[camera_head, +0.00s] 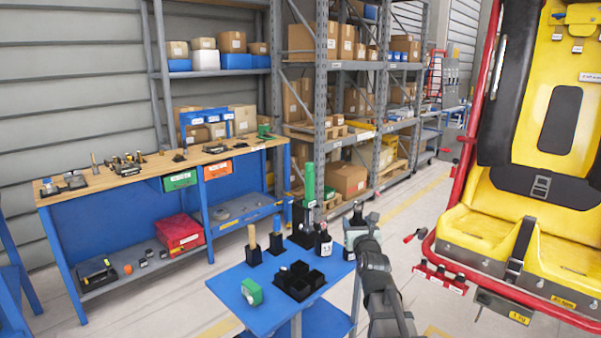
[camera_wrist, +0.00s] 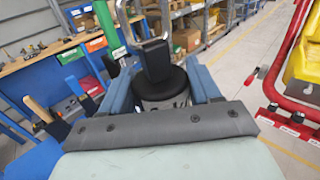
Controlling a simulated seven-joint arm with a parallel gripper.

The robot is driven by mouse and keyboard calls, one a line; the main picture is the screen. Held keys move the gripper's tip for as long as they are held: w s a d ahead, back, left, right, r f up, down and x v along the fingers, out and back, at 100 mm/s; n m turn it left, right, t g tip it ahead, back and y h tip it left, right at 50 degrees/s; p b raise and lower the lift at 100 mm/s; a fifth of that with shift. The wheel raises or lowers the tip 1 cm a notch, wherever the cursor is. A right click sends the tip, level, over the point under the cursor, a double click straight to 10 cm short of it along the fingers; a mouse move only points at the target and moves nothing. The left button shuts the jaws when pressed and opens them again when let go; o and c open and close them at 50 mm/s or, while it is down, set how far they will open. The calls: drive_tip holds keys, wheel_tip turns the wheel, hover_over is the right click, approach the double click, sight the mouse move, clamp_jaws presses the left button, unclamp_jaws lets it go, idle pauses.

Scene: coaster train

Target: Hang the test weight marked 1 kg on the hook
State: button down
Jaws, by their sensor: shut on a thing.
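My gripper (camera_head: 355,222) is raised over the right edge of the blue work table and is shut on a dark test weight (camera_head: 357,209). In the wrist view the held weight (camera_wrist: 156,62) is a black body with a metal loop on top, between my two blue-grey fingers (camera_wrist: 160,92). Its marking cannot be read from here. Another dark weight (camera_head: 323,242) with a white label stands on the table just left of my gripper. I cannot make out the hook for certain in either view.
The blue table (camera_head: 232,290) also holds a black compartment tray (camera_head: 297,283), a green device (camera_head: 251,292) and upright tools in black holders. A yellow coaster seat (camera_head: 480,225) in a red frame (camera_head: 457,190) stands to the right. A red-handled lever (camera_head: 415,236) sticks out toward the table.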

drive_tip(key=shift+s+r, duration=0.2)
drive_tip(key=shift+r, duration=0.2)
drive_tip(key=shift+d, duration=0.1)
